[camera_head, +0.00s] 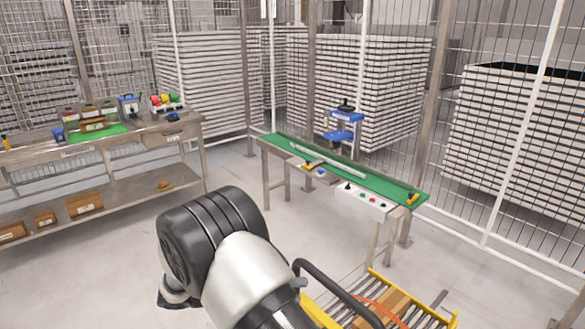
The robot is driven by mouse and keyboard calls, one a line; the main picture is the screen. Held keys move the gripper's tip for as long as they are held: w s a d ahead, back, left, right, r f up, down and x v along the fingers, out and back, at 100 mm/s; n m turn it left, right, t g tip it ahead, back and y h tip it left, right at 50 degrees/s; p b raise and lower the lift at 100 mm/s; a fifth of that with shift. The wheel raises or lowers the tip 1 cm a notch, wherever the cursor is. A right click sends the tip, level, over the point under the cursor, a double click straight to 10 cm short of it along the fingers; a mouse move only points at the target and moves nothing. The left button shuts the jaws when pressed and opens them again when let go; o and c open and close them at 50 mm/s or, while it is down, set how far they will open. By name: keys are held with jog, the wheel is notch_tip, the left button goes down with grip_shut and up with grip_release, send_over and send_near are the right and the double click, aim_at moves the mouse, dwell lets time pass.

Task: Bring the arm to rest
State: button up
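My arm (235,255) rises from the bottom centre of the head view, with a black ribbed joint and a pale metal link. It stands over open floor in front of the green-topped bench. My gripper does not show in this view, so I cannot see its fingers or whether it holds anything.
A narrow green-topped bench (378,184) with a control box (361,198) stands right of centre. A metal workbench (75,153) with boxes is at the left. A yellow-framed roller conveyor (452,318) carries a cardboard piece at the bottom right. Mesh fencing closes the back. The floor (120,275) is clear.

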jog(key=s+d+r+m+g+y, duration=0.2)
jog(key=s+d+r+m+y, duration=0.2)
jog(key=d+r+m, duration=0.4)
jog(key=s+d+r+m+g+y, duration=0.2)
jog(key=s+d+r+m+y, duration=0.3)
jog(key=m, duration=0.5)
jog(key=s+d+r+m+t+y+p, duration=0.2)
jog(key=s+r+m+t+y, duration=0.3)
jog(key=m, duration=1.5)
jog(key=s+r+t, duration=0.1)
jog(key=s+r, duration=0.4)
jog(key=shift+s+y, duration=0.15)
jog(key=shift+y, duration=0.15)
